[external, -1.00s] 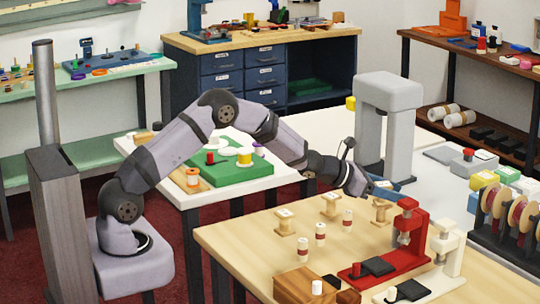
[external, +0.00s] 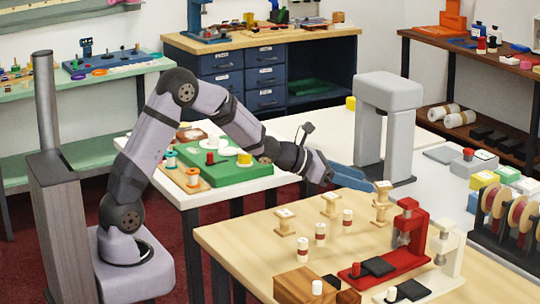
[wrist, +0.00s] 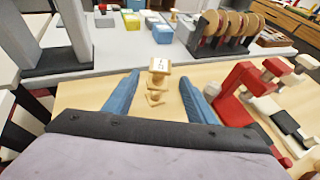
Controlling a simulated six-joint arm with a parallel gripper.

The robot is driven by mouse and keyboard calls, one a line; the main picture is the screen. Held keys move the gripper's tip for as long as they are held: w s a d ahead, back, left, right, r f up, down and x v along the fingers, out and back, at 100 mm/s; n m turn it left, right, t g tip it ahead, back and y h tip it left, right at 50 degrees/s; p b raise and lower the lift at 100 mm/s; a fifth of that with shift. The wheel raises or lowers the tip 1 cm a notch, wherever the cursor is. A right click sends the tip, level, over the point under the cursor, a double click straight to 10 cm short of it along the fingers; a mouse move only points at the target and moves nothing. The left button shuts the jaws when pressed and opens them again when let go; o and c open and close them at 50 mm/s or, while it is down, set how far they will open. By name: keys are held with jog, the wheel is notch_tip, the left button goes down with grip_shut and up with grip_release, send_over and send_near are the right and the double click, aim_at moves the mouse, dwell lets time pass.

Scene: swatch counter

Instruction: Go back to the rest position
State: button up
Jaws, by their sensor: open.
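My gripper (external: 352,180) has blue fingers and is open. In the external view it hangs near the far left edge of the wooden table (external: 240,238), and my arm is bent with its elbow raised. In the wrist view my gripper (wrist: 160,88) shows its two fingers wide apart with nothing held. A wooden spool with a white label (wrist: 159,66) appears between and beyond the fingertips, apart from them. It stands on the wooden table, with another spool partly hidden behind or below it.
A red press (external: 408,235) and a cream press (external: 446,245) stand on the wooden table. Several small spools (external: 320,232) stand nearby. A grey arch (external: 388,95) rises behind my gripper. A green board (external: 222,172) lies on the white table beneath my arm.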

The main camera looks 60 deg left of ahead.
dwell(0.3)
jog(key=s+d+m+g+h+p, duration=0.1)
jog(key=s+d+m+g+p, duration=0.25)
jog(key=s+m, duration=0.55)
jog(key=s+d+m+g+h+p, duration=0.1)
jog(key=s+d+m+g+p, duration=0.25)
jog(key=s+m, duration=0.5)
jog(key=s+a+m+g+y+p, duration=0.2)
jog(key=s+a+m, duration=0.4)
jog(key=s, duration=0.4)
jog(key=s+a+m+g+y+p, duration=0.3)
jog(key=s+a+m+y, duration=0.2)
jog(key=s, duration=0.6)
jog(key=a+m, duration=0.2)
jog(key=m, duration=0.1)
jog(key=shift+s, duration=0.1)
